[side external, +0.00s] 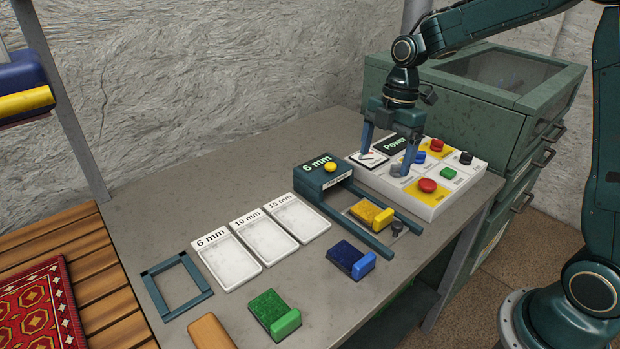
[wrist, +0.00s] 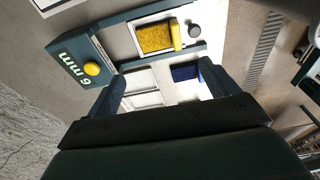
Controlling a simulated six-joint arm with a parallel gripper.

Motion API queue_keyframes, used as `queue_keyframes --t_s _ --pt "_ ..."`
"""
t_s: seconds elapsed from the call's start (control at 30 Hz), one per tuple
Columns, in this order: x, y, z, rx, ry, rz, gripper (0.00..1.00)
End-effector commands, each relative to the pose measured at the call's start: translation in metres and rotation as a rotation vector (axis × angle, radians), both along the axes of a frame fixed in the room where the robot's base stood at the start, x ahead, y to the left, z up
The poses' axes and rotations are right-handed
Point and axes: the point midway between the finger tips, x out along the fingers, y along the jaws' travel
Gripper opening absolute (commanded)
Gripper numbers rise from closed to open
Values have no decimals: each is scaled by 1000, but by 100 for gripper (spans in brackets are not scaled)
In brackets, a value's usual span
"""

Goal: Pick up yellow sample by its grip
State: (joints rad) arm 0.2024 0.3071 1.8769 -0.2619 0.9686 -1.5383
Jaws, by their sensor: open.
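The yellow sample (side external: 371,214) is a small block of yellow pile with a raised grip along its right edge. It lies on a pale plate between the two rails of the green 6 mm device (side external: 324,172). In the wrist view the yellow sample (wrist: 155,38) lies near the top, with its grip on the right side. My gripper (side external: 388,160) is open and empty, with its fingers pointing down over the control panel, behind and to the right of the sample. In the wrist view the fingers (wrist: 160,88) are spread apart, and the sample is beyond them.
The control panel (side external: 436,205) has several coloured buttons. The blue sample (side external: 351,260) and green sample (side external: 274,313) lie in front on the table (side external: 220,180). Three white labelled trays (side external: 265,238) and an empty frame (side external: 178,287) are left. A green cabinet (side external: 440,92) stands behind.

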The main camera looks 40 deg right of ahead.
Motion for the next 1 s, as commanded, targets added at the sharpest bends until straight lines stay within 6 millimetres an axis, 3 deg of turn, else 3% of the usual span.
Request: queue_keyframes --t_s 0.37,0.8,1.0 --pt "0 2 -12 2 2 4 86" --pt "0 11 -72 1 4 4 86" --pt "0 12 -85 0 2 3 86"
